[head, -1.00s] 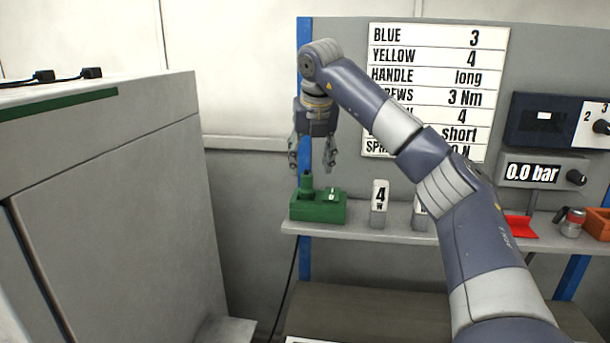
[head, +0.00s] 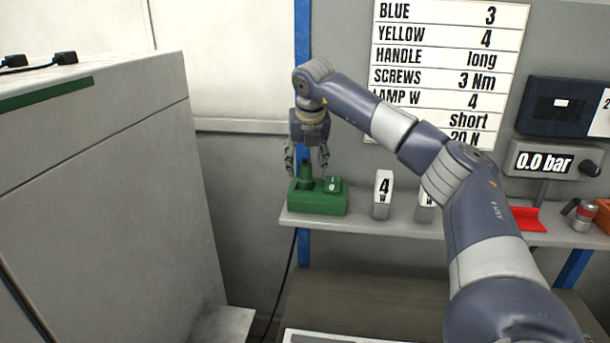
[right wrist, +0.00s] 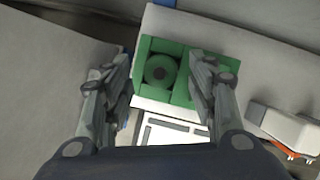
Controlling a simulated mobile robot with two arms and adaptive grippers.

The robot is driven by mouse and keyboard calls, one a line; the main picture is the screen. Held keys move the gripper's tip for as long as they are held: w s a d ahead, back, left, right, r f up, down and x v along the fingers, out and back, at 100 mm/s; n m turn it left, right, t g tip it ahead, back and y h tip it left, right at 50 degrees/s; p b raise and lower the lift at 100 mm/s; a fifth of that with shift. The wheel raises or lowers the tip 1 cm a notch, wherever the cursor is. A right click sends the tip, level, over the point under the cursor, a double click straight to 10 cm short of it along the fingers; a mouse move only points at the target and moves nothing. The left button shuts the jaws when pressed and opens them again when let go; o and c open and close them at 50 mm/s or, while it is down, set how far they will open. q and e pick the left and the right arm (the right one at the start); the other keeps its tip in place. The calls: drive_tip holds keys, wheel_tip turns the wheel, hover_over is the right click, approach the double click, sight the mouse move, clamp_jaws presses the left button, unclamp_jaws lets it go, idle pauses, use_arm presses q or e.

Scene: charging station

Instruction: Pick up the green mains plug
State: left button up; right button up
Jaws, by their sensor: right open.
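The green mains plug (head: 306,172) stands upright in the left part of a green block (head: 318,203) at the left end of the shelf. In the right wrist view the plug (right wrist: 160,71) shows from above as a round green body with a dark centre, set in the green block (right wrist: 148,101). My right gripper (head: 307,172) points down over the block, open. Its fingers are on either side of the plug, with a gap on each side. In the right wrist view the right gripper (right wrist: 160,88) has nothing between its fingers in contact. My left gripper is not in view.
White-fronted blocks, one marked 4 W (head: 383,194), stand further right on the shelf (head: 360,224). A large grey cabinet (head: 110,190) is at the left.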

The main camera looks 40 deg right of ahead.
sight(305, 180)
drive_tip(key=shift+p+x, duration=0.4)
drive_tip(key=shift+x, duration=0.65)
drive_tip(key=shift+w+d+f, duration=0.1)
drive_tip(key=shift+f, duration=0.15)
drive_tip(key=shift+c, duration=1)
drive_tip(key=c, duration=0.8)
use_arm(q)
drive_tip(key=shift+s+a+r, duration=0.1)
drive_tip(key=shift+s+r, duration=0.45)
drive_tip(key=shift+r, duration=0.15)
use_arm(e)
drive_tip(key=shift+c, duration=0.4)
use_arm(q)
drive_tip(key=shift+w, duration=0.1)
